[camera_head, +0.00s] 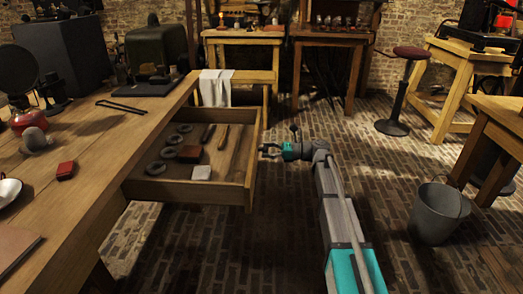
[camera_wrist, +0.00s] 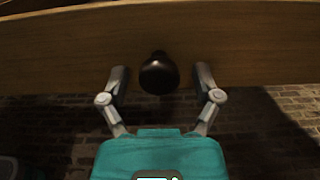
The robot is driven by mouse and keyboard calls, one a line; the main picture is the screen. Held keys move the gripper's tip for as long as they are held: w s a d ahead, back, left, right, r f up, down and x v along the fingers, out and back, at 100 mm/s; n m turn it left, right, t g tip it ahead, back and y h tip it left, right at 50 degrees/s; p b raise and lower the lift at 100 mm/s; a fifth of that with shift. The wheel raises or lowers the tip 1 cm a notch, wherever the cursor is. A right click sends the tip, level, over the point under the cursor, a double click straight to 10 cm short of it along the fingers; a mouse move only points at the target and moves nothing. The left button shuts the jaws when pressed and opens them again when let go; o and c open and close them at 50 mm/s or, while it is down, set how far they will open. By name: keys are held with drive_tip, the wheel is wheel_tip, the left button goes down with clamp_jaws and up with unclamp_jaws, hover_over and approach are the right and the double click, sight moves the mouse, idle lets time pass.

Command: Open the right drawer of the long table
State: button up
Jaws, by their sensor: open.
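The long table (camera_head: 95,195) runs along the left in the head view. Its drawer (camera_head: 250,165) is pulled well out toward the right, and its inside shows. In the wrist view the drawer front (camera_wrist: 60,50) fills the upper part, with a dark round knob (camera_wrist: 158,74) near the middle. My gripper (camera_head: 264,151) is just right of the drawer front. In the wrist view my gripper (camera_wrist: 160,78) is open, with one finger on each side of the knob and a gap showing on both sides.
The drawer holds several dark rings (camera_head: 167,153), a brown block (camera_head: 190,154), a pale block (camera_head: 201,173) and tools. A grey bucket (camera_head: 438,212) and a red-topped stool (camera_head: 398,92) stand on the brick floor at right. Floor around my arm is clear.

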drive_tip(key=d, duration=1.1)
drive_tip(key=shift+d, duration=0.4)
drive_tip(key=s+f+n+h+p, duration=0.3)
drive_tip(key=s+f+n+h, duration=0.65)
drive_tip(key=s, duration=0.45)
drive_tip(key=s+d+f+n+h+p, duration=0.3)
drive_tip(key=s+d+n+h, duration=0.6)
drive_tip(key=s, duration=0.4)
wheel_tip(320, 180, up, 38)
drive_tip(key=p, duration=3.7)
drive_tip(key=shift+w+f+p, duration=0.2)
drive_tip(key=shift+w+p, duration=0.1)
drive_tip(key=shift+p, duration=0.05)
drive_tip(key=shift+d+m+y, duration=0.1)
drive_tip(key=shift+m+y, duration=0.15)
